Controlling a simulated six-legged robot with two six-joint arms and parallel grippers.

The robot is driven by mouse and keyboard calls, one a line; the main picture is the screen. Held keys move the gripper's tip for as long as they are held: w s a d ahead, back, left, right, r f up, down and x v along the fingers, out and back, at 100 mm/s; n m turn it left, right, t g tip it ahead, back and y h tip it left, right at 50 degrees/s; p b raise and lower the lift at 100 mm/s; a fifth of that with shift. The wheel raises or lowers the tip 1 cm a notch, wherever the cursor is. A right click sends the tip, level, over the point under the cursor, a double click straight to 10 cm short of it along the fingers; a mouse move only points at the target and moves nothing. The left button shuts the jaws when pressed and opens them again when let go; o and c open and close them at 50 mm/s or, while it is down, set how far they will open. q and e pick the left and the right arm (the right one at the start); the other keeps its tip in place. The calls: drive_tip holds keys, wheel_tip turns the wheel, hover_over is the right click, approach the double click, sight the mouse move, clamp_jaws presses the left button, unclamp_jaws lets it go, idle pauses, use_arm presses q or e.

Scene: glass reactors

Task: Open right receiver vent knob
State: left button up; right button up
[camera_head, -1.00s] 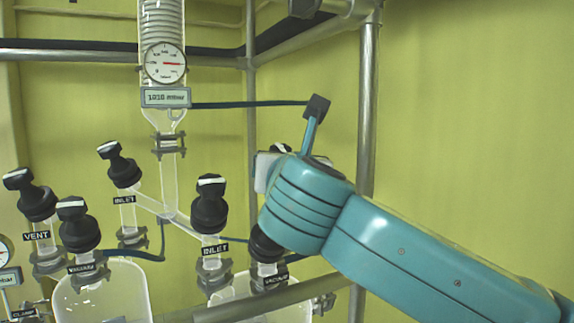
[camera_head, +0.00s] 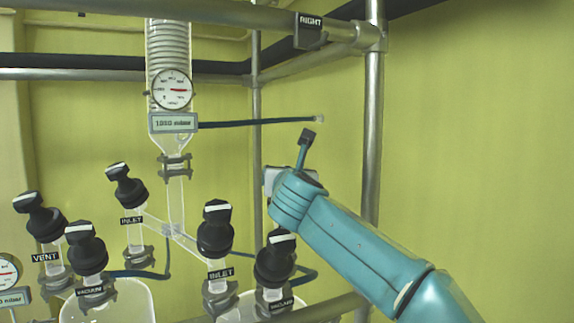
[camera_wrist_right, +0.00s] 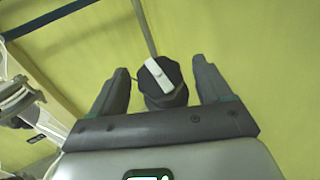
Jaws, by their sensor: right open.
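In the right wrist view a black knob (camera_wrist_right: 166,83) with a white bar on top stands between the fingers of my right gripper (camera_wrist_right: 160,70). The fingers are open, one on each side of it, with gaps visible. No label shows on this knob. In the head view my teal right arm reaches in from the right and hides its own fingers and whatever knob they surround; no right vent label is visible there. My left gripper is not in view.
The right INLET knob (camera_head: 215,228) and right VACUUM knob (camera_head: 275,260) stand left of and below my arm. VENT (camera_head: 40,217), VACUUM (camera_head: 86,248) and INLET (camera_head: 126,186) knobs stand at left. A metal post (camera_head: 371,140) rises behind my arm.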

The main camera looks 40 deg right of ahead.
drive_tip(key=shift+x, duration=0.75)
drive_tip(key=shift+a, duration=0.1)
drive_tip(key=shift+s, duration=0.15)
drive_tip(key=c, duration=1)
drive_tip(key=shift+r+n+t+y+p, duration=0.2)
drive_tip(key=shift+n+t+y+p, duration=0.15)
drive_tip(key=shift+n+p, duration=0.2)
drive_tip(key=n+t+y+p, duration=0.2)
drive_tip(key=n+y+p, duration=0.1)
drive_tip(key=n+p, duration=0.1)
drive_tip(key=shift+r+y+p, duration=0.15)
drive_tip(key=shift+y+p, duration=0.2)
drive_tip(key=shift+p, duration=0.2)
drive_tip(key=shift+f+n+y, duration=0.3)
drive_tip(key=shift+n+y, duration=0.1)
drive_tip(key=shift+n, duration=0.05)
